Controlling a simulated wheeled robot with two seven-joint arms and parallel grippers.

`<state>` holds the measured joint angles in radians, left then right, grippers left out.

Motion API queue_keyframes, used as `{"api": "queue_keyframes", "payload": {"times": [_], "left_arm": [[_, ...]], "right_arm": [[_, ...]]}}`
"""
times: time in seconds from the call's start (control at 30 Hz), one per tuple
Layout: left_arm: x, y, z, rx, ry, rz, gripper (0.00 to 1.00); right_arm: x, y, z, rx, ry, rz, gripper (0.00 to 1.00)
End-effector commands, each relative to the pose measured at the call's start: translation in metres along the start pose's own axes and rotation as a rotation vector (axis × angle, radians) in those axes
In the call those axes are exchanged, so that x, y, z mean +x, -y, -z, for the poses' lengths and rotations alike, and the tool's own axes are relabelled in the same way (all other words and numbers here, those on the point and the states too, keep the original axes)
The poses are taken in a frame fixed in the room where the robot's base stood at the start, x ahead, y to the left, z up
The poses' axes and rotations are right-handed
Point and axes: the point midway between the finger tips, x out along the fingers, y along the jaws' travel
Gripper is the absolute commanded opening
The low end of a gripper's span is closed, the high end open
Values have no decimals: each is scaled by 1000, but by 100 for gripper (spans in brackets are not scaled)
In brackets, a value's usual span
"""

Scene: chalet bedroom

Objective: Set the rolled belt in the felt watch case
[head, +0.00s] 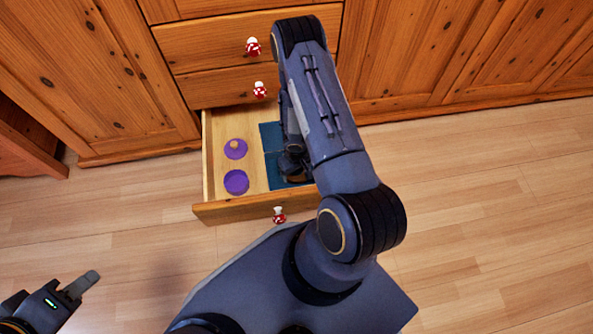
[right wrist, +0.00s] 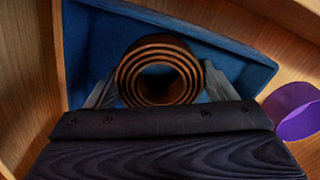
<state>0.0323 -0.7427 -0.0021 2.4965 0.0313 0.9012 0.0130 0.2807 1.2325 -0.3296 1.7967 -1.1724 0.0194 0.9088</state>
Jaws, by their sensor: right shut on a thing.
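The blue felt watch case (head: 271,137) lies in the open drawer, partly covered by my right arm in the head view. In the right wrist view its blue floor and edge (right wrist: 235,62) lie behind the belt. The rolled brown belt (right wrist: 186,68) is a coil seen end-on between the fingers of my right gripper (right wrist: 160,88), which is shut on it. The belt is over or within the case; whether it touches the floor I cannot tell. My left gripper (head: 78,287) is at the lower left of the head view, away from the drawer; its opening is unclear.
The wooden drawer (head: 240,211) is pulled out from the cabinet. Two purple round items, a knobbed one (head: 235,149) and a plain one (head: 236,182), sit left of the case. Closed drawers with red-and-white knobs are above. The floor around is clear.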

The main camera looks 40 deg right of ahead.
Motion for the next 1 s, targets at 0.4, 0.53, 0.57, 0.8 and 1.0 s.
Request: {"api": "queue_keyframes", "payload": {"times": [0.4, 0.53, 0.57, 0.8, 1.0], "left_arm": [[3, 1, -1, 0, 0, 0, 36], [3, 1, -1, 0, 0, 0, 36], [3, 1, -1, 0, 0, 0, 36], [-7, -3, 4, 0, 0, 0, 36], [-25, -11, 12, 0, 0, 0, 36]], "right_arm": [[3, 0, 0, -1, 1, 0, 99], [3, 0, 0, 0, 1, 0, 99], [3, 0, 0, 0, 1, 0, 99], [-16, 0, 0, 2, -1, 1, 99], [-61, 0, 1, 4, -2, 0, 99]]}}
